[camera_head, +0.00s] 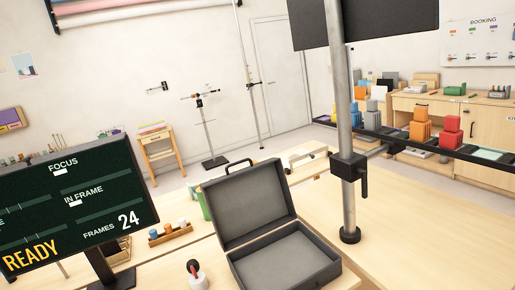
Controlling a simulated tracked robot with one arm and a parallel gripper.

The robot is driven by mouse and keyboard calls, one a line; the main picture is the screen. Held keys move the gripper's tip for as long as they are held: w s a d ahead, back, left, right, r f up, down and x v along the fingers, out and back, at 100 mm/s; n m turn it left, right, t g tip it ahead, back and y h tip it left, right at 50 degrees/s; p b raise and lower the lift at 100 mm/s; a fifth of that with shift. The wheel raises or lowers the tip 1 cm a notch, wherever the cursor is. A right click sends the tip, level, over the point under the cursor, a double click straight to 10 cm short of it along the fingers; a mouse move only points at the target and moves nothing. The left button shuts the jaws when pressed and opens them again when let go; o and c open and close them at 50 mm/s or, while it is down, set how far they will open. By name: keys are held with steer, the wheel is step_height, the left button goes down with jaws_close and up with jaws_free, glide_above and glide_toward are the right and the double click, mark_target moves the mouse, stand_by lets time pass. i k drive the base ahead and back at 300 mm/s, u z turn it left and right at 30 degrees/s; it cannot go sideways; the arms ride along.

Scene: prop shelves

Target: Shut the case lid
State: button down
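A dark grey case (331,268) sits on the light wooden table, in the lower middle of the view. Its lid (247,204) stands open, raised at the back and leaning slightly away, with a handle on its top edge. The inside of the case looks empty, with a grey lining. The bottom front of the case is close to the lower edge of the picture. My gripper does not show in this view.
A metal post (345,120) with a black clamp rises right of the case. A dark screen (70,205) stands at left. A small white bottle with a red top (197,275) is left of the case. Bare tabletop (420,235) lies right of the post.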

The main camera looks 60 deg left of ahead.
mark_target(245, 204)
steer(key=u, duration=0.6)
steer(key=i, duration=1.3)
steer(key=u, duration=0.85)
steer(key=k, duration=0.65)
steer(key=u, duration=0.15)
steer(key=i, duration=1.2)
steer(key=z, duration=0.15)
